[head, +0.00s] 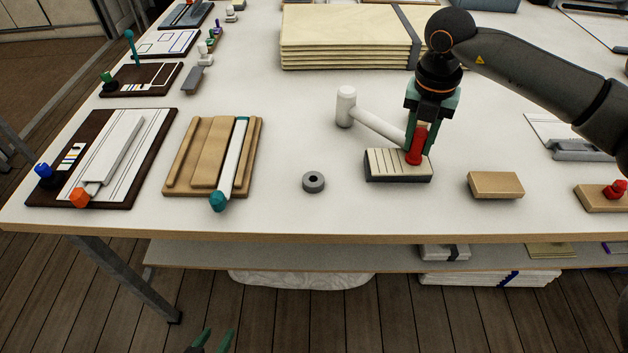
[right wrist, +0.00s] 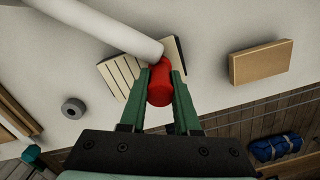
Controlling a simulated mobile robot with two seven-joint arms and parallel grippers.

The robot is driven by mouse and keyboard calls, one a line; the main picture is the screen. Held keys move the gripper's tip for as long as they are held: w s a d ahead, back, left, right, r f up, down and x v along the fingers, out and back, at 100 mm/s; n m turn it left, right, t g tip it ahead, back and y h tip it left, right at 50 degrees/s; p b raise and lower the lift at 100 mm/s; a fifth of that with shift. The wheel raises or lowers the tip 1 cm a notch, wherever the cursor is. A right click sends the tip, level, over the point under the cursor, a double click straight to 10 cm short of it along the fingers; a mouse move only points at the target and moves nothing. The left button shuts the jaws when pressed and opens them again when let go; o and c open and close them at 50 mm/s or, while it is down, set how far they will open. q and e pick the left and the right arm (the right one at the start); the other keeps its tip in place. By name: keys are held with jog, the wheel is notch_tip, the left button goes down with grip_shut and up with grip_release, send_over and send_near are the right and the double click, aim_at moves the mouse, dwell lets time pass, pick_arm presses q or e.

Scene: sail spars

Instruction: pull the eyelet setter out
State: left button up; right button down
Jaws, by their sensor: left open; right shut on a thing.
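The red eyelet setter (head: 416,147) stands upright at the right back part of a pale slotted block (head: 391,165) with a dark base. My right gripper (head: 416,140) is shut on the setter from above. In the right wrist view the red setter (right wrist: 159,84) sits between my green fingers, with the slotted block (right wrist: 122,80) behind it. I cannot tell whether its lower end is in a slot. My left gripper (head: 213,340) is open and empty, low at the bottom edge, in front of the table.
A white mallet (head: 346,106) lies behind the block, its handle reaching close to my right gripper. A grey ring (head: 313,182) lies left of the block and a wooden block (head: 495,185) lies right. A wooden tray (head: 177,181) holds a teal-ended bar.

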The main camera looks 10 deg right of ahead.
jog(key=shift+r, duration=0.3)
jog(key=shift+s+a+r+p, duration=0.1)
jog(key=shift+r+p, duration=0.95)
jog(key=shift+r, duration=0.3)
jog(key=shift+a+r+p, duration=0.1)
jog(key=shift+r+p, duration=0.9)
jog(key=shift+r, duration=0.3)
